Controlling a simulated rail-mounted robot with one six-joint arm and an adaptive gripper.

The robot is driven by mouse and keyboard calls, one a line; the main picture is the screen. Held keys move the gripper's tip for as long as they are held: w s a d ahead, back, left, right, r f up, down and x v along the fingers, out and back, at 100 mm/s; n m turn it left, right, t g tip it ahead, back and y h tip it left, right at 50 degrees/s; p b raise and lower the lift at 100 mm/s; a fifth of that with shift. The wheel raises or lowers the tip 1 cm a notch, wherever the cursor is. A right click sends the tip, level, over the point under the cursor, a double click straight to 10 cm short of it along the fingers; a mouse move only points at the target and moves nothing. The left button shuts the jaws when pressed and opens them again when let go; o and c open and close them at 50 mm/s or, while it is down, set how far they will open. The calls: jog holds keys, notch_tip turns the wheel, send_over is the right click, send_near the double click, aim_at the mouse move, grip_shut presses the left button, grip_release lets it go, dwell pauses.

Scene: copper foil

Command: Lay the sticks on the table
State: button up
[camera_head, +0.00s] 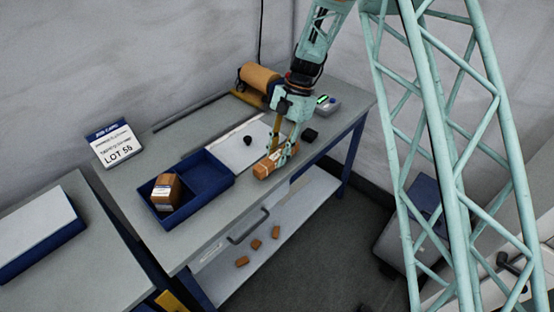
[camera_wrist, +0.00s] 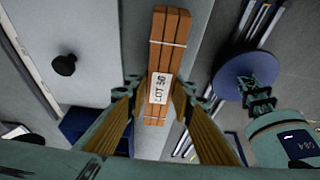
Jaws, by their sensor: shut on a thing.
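A bundle of copper-brown sticks (camera_head: 264,169) is at my gripper (camera_head: 281,153), over the front edge of the table (camera_head: 215,220). In the wrist view the bundle (camera_wrist: 166,45) is long, tied with pale bands and has a white lot label. My gripper (camera_wrist: 162,90) is shut on it, one finger on each side near the label. I cannot tell whether the bundle touches the table. Another brown block with a white label (camera_head: 166,191) sits in the left part of the blue tray (camera_head: 215,172).
A white sheet (camera_head: 236,146) with a black knob (camera_head: 248,140) lies behind the tray. A copper roll (camera_head: 260,77) and a small device (camera_head: 327,104) stand at the back. Several brown pieces (camera_head: 256,244) lie on the lower shelf. A lot card (camera_head: 116,146) stands at the left.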

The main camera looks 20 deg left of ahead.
jog(key=shift+f, duration=0.9)
jog(key=shift+f, duration=0.15)
jog(key=o, duration=1)
jog(key=shift+r, duration=0.2)
jog(key=v, duration=1.1)
jog(key=shift+w+r+p, duration=0.15)
jog(key=shift+r+p, duration=0.05)
jog(key=shift+p, duration=0.15)
jog(key=shift+r, duration=0.15)
jog(key=shift+d+r, duration=0.1)
